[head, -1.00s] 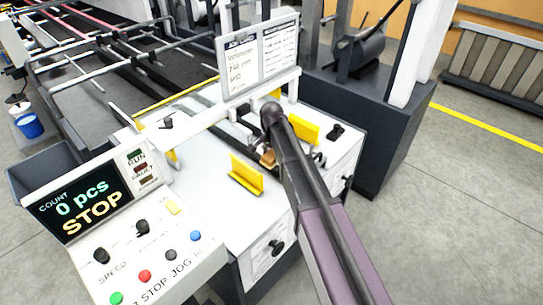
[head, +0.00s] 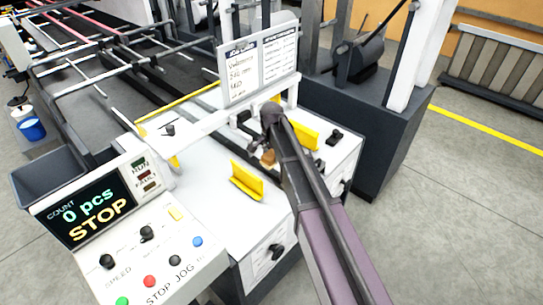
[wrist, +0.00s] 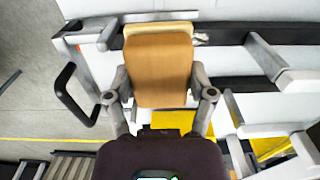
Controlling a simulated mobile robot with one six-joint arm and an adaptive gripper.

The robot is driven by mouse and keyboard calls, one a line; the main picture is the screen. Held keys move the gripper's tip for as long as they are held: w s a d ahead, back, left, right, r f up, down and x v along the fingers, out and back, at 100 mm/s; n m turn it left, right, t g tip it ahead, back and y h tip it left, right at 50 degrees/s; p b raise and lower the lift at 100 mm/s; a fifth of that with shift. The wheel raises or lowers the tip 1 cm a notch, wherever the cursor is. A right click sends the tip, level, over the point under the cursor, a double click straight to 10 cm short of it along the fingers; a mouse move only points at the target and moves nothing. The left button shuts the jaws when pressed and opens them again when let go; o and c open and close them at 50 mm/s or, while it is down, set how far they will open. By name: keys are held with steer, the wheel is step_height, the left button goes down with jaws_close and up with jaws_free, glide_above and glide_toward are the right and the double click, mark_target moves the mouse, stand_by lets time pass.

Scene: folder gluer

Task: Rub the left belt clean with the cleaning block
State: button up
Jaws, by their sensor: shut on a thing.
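The cleaning block (wrist: 158,72) is a tan-brown block with a paler far edge. My gripper (wrist: 159,84) is shut on it, one finger on each side, in the wrist view. In the head view a small part of the block (head: 268,157) shows left of my arm, over the white machine top; my arm hides most of the gripper. A dark belt-like strip (wrist: 232,61) runs across behind the block in the wrist view. I cannot tell whether it is the left belt, nor whether the block touches it.
A yellow guide (head: 247,181) stands left of my arm, another (head: 304,135) right of it. A white job card board (head: 258,65) rises behind on a white crossbar. The control panel (head: 125,225) reads STOP at front left. A black handle (wrist: 76,95) sticks out in the wrist view.

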steer(key=shift+r+p, duration=0.55)
steer(key=shift+r, duration=0.3)
